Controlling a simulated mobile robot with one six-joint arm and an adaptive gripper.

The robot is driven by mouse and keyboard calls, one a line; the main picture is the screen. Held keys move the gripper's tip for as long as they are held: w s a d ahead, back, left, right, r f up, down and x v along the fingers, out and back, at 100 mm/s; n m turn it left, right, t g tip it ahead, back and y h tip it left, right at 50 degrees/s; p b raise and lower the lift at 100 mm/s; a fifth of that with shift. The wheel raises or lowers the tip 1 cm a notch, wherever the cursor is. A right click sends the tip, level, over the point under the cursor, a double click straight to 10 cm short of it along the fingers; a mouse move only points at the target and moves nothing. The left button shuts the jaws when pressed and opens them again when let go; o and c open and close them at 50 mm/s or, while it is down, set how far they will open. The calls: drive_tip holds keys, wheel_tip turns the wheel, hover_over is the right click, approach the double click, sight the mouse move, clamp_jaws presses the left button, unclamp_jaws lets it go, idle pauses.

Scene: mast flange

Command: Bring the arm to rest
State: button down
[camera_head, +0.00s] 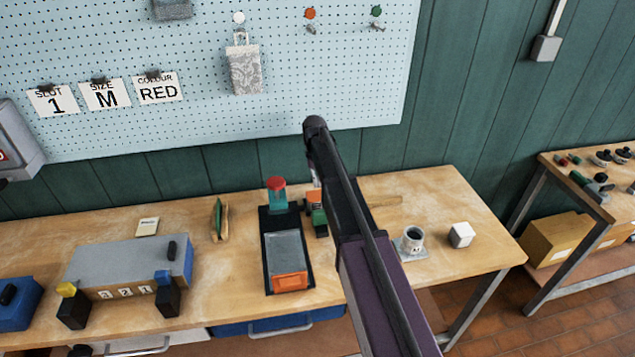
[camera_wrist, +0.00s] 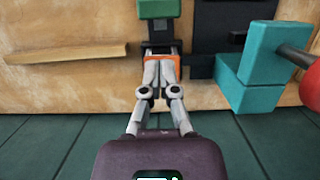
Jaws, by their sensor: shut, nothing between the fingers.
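My gripper (camera_wrist: 160,62) shows in the wrist view with its two grey fingers together and nothing between them. The fingertips are in front of a small fixture with a green block (camera_wrist: 158,8), dark parts and an orange edge; I cannot tell whether they touch it. In the head view my arm (camera_head: 375,240) reaches from the lower right up over the bench, its dark top joint before the pegboard. The arm mostly hides my gripper there. A green and orange object (camera_head: 317,212) stands on the bench just left of the arm.
The pegboard (camera_head: 220,120) is behind. A second bench is at right.

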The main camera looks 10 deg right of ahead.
drive_tip(key=s+t, duration=0.2)
drive_tip(key=s, duration=2.5)
drive_tip(key=shift+f+t, duration=0.25)
drive_tip(key=shift+t, duration=0.15)
